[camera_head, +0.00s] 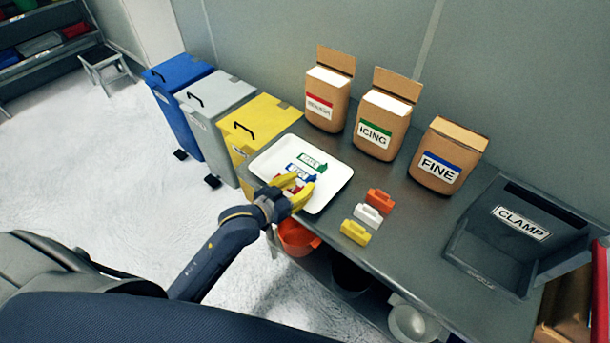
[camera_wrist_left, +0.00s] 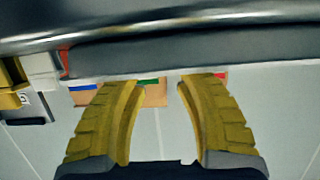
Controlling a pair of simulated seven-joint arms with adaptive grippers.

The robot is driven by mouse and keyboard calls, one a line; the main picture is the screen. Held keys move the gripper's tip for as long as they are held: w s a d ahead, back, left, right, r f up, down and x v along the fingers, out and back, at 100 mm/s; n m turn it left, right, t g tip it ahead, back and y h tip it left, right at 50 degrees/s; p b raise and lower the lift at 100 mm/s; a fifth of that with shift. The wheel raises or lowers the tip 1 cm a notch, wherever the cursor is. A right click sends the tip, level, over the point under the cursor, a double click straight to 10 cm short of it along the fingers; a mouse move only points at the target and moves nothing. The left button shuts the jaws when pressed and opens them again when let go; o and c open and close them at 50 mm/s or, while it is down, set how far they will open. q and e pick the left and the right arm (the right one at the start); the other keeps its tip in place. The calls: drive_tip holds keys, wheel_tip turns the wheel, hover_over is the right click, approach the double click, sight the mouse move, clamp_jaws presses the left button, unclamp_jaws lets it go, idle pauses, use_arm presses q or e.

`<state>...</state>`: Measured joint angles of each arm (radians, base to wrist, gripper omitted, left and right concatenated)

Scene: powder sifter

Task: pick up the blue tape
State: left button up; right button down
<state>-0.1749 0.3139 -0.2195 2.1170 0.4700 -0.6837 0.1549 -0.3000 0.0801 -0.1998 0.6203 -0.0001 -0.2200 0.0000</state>
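The blue tape (camera_head: 301,172) lies in the white tray (camera_head: 340,172), between a green-labelled piece (camera_head: 312,162) and a red-marked piece (camera_head: 292,188). My left gripper (camera_head: 298,188) is low over the front left of the tray, its yellow fingers beside the blue tape. A finger partly hides the blue and red pieces. In the left wrist view, the left gripper (camera_wrist_left: 160,88) has its fingertips apart, with no tape seen between them. I cannot tell whether a finger touches the tape. My right gripper is not in view.
Paper bags marked ICING (camera_head: 384,125) and FINE (camera_head: 446,158) stand at the back, beside a red-labelled bag (camera_head: 327,100). Orange (camera_head: 379,200), white (camera_head: 368,215) and yellow (camera_head: 355,232) clamps lie right of the tray. A dark CLAMP bin (camera_head: 475,262) stands at right.

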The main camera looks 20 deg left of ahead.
sight(313, 177)
use_arm(q)
drive_tip(key=shift+x, duration=2.6)
clamp_jaws()
